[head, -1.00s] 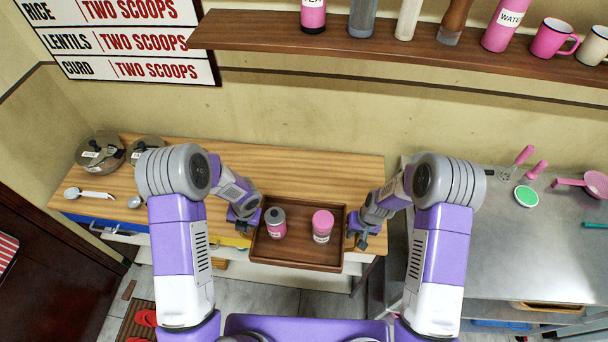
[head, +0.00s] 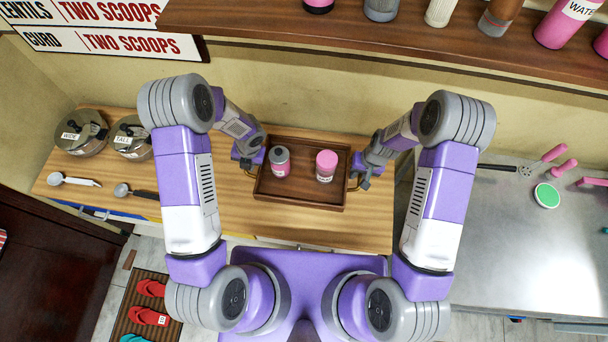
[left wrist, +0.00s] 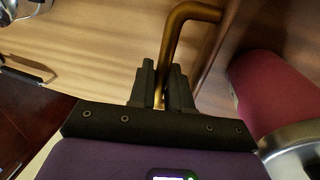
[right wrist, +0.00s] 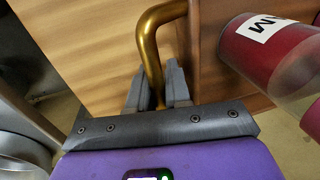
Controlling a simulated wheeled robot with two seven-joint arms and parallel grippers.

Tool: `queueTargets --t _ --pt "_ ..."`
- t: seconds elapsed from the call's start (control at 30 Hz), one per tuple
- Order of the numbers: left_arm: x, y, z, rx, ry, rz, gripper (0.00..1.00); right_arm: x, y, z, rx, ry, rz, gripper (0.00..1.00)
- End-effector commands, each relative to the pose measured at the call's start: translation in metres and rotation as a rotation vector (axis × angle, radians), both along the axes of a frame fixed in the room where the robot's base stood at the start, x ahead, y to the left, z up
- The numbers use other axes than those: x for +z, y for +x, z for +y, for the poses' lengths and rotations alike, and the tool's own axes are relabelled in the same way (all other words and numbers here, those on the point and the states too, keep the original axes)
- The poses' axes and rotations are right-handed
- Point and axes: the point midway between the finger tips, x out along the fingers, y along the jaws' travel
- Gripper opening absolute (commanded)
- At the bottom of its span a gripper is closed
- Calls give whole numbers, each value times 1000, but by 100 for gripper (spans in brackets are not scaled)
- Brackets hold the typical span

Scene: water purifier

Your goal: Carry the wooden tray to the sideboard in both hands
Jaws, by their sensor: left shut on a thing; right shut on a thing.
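The dark brown wooden tray (head: 298,205) is level over the wooden top of the sideboard (head: 215,212) in the head view. I cannot tell whether it touches the top. A grey-capped pink jar (head: 280,163) and a pink-lidded jar (head: 326,166) stand upright in it. My left gripper (head: 260,160) is at the tray's left end, shut on a brass handle, which shows in the left wrist view (left wrist: 178,40). My right gripper (head: 360,176) is at the right end, shut on the other brass handle, seen in the right wrist view (right wrist: 150,50).
Two lidded pots (head: 80,135) and two spoons (head: 75,180) occupy the sideboard's left part. A wall shelf (head: 380,38) with several bottles overhangs behind. A steel counter (head: 500,240) adjoins on the right.

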Motion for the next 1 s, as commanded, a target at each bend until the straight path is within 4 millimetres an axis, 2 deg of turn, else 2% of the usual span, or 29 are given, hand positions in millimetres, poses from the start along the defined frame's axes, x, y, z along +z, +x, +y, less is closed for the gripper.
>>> queueTargets --t 0.47,1.0 --pt "-4 1 0 1 1 -1 0 -4 1 0 0 0 -2 0" --pt "-28 0 0 0 1 -1 0 -28 1 0 0 0 -2 0"
